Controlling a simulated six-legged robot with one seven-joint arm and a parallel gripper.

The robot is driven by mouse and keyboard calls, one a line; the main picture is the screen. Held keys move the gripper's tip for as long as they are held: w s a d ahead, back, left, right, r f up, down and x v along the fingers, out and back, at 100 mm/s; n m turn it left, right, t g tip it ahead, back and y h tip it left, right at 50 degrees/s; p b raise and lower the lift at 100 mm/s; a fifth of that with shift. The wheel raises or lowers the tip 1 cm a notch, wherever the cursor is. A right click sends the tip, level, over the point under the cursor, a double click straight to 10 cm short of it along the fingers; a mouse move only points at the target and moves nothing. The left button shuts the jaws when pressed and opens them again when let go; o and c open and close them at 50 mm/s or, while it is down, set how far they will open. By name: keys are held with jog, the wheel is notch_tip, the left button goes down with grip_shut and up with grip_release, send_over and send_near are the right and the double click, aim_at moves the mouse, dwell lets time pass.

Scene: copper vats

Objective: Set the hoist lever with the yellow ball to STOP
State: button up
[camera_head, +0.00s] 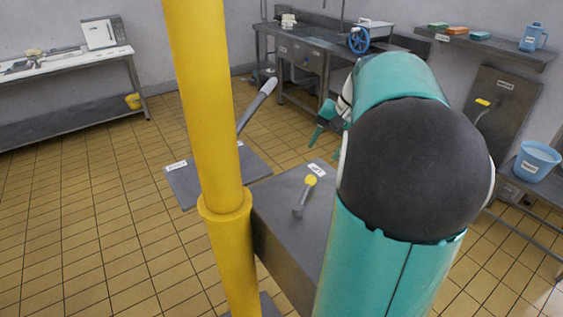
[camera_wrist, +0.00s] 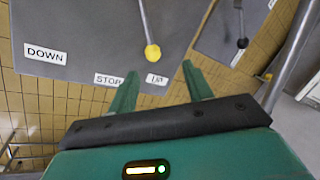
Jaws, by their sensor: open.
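The hoist lever's yellow ball (camera_head: 311,181) sits on a short grey rod above a grey box (camera_head: 275,210) in the head view. In the wrist view the yellow ball (camera_wrist: 152,53) is in front of the UP label (camera_wrist: 157,79). The STOP label (camera_wrist: 109,80) is just left of UP, and the DOWN label (camera_wrist: 45,53) is farther left. My gripper (camera_wrist: 160,69) is open and empty, with the ball just beyond and between its fingertips in the picture; they seem apart from it. In the head view my gripper (camera_head: 320,122) shows partly behind my arm.
A second lever with a dark ball (camera_wrist: 242,43) stands on a neighbouring plate. A yellow post (camera_head: 213,130) rises left of the box. Another yellow-handled lever (camera_head: 483,103) is on the right wall panel. A blue bucket (camera_head: 536,160) stands at right. Tiled floor is open at left.

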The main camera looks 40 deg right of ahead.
aim_at(313, 178)
jog(key=shift+m, duration=0.3)
jog(key=d+x, duration=0.1)
jog(key=x, duration=0.7)
jog(key=d+x, duration=0.1)
jog(key=x, duration=0.4)
jog(key=shift+s+d+f, duration=0.3)
jog(key=shift+f, duration=0.15)
grip_shut()
